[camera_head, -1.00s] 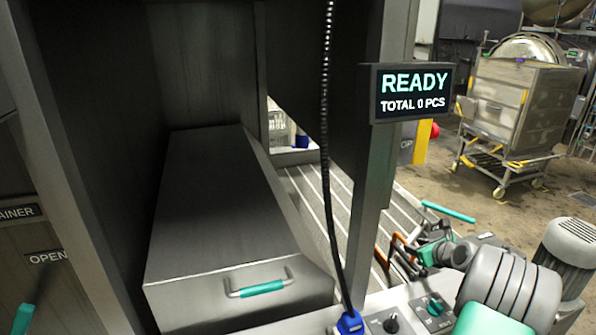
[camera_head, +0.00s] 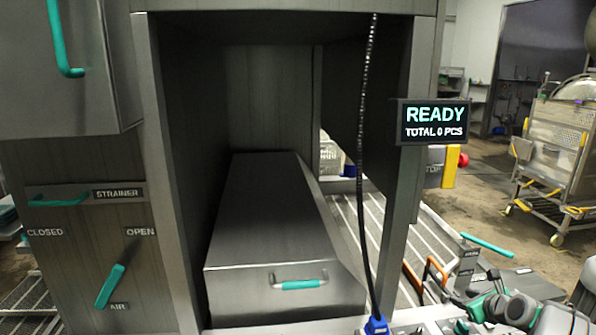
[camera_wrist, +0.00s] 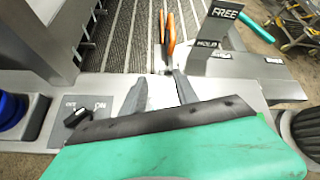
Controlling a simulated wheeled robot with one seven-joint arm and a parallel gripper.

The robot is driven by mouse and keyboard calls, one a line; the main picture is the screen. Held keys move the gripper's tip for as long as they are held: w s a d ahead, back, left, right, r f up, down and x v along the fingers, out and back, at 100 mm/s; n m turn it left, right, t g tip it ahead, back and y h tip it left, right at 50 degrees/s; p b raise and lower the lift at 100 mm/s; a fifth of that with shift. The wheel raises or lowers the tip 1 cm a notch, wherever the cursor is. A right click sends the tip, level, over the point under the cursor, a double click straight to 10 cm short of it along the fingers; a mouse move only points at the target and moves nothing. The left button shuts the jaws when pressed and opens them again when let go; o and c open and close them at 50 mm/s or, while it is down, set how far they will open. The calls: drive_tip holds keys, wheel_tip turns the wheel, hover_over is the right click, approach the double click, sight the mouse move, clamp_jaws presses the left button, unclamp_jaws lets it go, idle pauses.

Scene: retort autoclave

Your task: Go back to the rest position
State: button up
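My gripper (camera_wrist: 161,80) shows in the wrist view as a green body with two grey fingers. The fingers stand apart with nothing between them, so it is open and empty. It hangs over a steel control panel (camera_wrist: 228,88), and the panel's black ON knob (camera_wrist: 77,117) is to its left. Orange handles (camera_wrist: 171,35) lie beyond the fingertips, apart from them as far as I can see. In the head view my arm shows only at the bottom right corner.
A steel box with a green handle (camera_head: 299,284) sits in the open cabinet. A READY display (camera_head: 431,122) hangs on the cabinet post beside a black coiled cable (camera_head: 364,120). A STRAINER panel (camera_head: 105,215) is at left. A wheeled steel cart (camera_head: 552,150) stands on the floor at right.

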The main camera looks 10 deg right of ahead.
drive_tip(key=s+a+r+n+g, duration=0.1)
drive_tip(key=a+r+n, duration=0.1)
drive_tip(key=a+n, duration=0.3)
drive_tip(key=s+a+r+n+g+y, duration=0.1)
drive_tip(key=a+n, duration=0.5)
drive_tip(key=a, duration=0.6)
drive_tip(key=s+a+r+n+g, duration=0.2)
drive_tip(key=a+n, duration=0.3)
drive_tip(key=a, duration=0.3)
drive_tip(key=shift+s+a+r+n, duration=0.25)
drive_tip(key=shift+s+r+n, duration=0.05)
drive_tip(key=shift+r+n, duration=0.1)
drive_tip(key=s+a+n+g, duration=0.1)
drive_tip(key=s+a+n, duration=0.5)
drive_tip(key=s+n, duration=0.2)
drive_tip(key=s+a+n+g, duration=0.2)
drive_tip(key=s+a+n, duration=0.5)
drive_tip(key=s, duration=0.4)
drive_tip(key=shift+s+f+n+g, duration=0.15)
drive_tip(key=shift+f+n+g, duration=0.2)
drive_tip(key=shift+n, duration=0.15)
